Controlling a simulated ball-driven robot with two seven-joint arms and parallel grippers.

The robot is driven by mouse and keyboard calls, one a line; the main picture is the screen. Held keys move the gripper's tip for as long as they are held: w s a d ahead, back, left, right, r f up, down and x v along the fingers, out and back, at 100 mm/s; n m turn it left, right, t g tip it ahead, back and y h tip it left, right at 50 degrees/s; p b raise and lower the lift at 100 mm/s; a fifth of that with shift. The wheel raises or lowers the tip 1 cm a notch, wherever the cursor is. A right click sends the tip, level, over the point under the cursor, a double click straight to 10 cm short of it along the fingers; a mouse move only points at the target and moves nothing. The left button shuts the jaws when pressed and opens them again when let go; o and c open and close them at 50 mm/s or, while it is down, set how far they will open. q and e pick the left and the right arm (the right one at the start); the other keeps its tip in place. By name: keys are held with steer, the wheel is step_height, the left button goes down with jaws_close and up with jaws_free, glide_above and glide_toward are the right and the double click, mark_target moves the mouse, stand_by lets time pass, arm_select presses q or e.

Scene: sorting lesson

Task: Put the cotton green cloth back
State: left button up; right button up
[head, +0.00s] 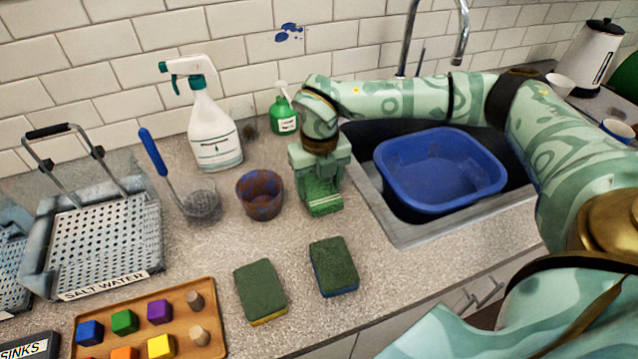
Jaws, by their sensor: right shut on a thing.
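My right gripper (321,182) points down at the counter, just left of the sink. It is shut on a small green thing (324,206), which appears to be the green cloth. Only its lower part shows below the jaws, and the rest is hidden by the gripper. I cannot tell whether it touches the counter. My left gripper is not in view.
Two green-topped sponges, one with a yellow base (261,290) and one with a blue base (333,267), lie in front. A stained cup (260,195) stands left of my gripper, with a spray bottle (213,130) behind. The sink holds a blue basin (440,170).

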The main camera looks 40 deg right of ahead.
mark_target(319, 188)
steer(key=o, duration=0.9)
steer(key=shift+f, duration=0.1)
steer(key=shift+o, duration=0.2)
step_height(319, 188, up, 12)
steer(key=p, duration=0.3)
